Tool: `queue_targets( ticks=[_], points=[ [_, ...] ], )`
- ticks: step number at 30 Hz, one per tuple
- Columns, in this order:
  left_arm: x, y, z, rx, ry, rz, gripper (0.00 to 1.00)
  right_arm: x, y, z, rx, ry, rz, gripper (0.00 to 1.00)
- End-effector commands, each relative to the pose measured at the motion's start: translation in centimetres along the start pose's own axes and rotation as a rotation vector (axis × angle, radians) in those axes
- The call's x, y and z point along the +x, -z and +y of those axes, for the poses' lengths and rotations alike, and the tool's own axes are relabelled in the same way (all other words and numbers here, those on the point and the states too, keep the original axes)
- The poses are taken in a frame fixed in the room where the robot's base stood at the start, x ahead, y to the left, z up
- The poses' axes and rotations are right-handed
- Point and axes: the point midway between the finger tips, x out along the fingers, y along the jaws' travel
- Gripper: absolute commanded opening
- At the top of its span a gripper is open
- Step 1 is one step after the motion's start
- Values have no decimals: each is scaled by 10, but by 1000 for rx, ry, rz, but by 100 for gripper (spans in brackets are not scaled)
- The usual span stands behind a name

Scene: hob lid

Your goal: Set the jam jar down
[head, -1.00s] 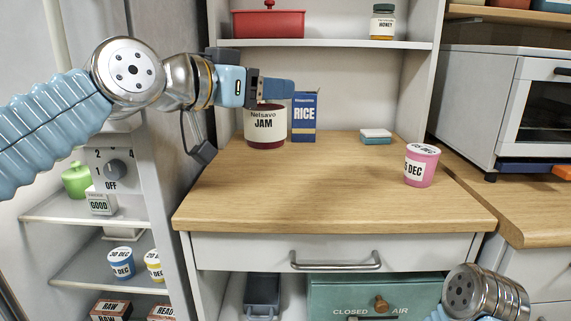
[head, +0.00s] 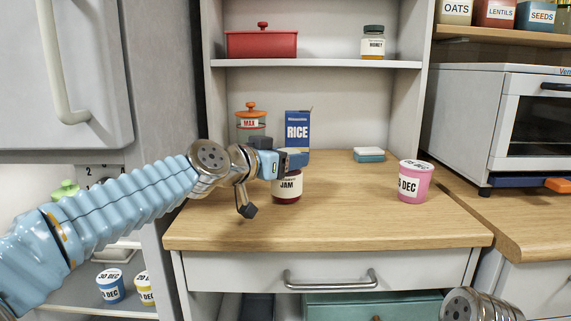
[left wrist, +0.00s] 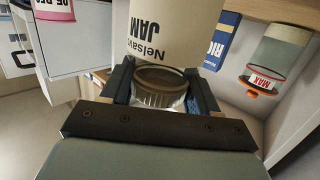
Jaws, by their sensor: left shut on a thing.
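The jam jar (head: 288,194) has a cream label reading JAM and dark red contents, and is upright over the wooden worktop (head: 330,221). My left gripper (head: 284,163) is shut on its top and hides the upper part in the head view. My right gripper is out of view; only part of that arm shows at the bottom right.
Behind the jar stand a blue RICE box (head: 297,127) and a MAX jar (head: 251,123) with an orange lid. The worktop's front is clear.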

Motion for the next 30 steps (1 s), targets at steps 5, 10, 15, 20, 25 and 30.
queue_targets(
  ticks=[5,10,15,20,25,30],
  points=[
    [-1,0,0,0,1,4,14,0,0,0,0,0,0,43],
    [0,-2,0,0,1,4,14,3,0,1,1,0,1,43],
    [0,-3,0,0,0,1,80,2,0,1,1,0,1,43],
    [0,-3,0,0,0,1,87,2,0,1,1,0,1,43],
    [0,-2,0,0,0,1,87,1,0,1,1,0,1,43],
    [-16,-3,0,1,2,3,87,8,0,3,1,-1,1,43]
  ],
)
